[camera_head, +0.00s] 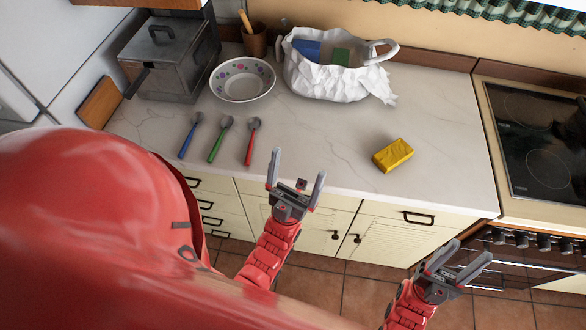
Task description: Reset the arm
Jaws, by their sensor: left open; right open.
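My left gripper (297,171) is open and empty at the front edge of the counter, right of the red-handled spoon. Its arm is red and comes up from below. My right gripper (467,254) is open and empty in front of the counter's right end, near the stove front. Neither gripper touches any object on the counter.
The counter (320,140) holds spoons with blue (189,136), green (221,139) and red (251,141) handles, a bowl (242,79), a white bag (325,80), a yellow block (393,154) and a metal box (166,55). A stove (540,140) stands right. The counter's middle is clear.

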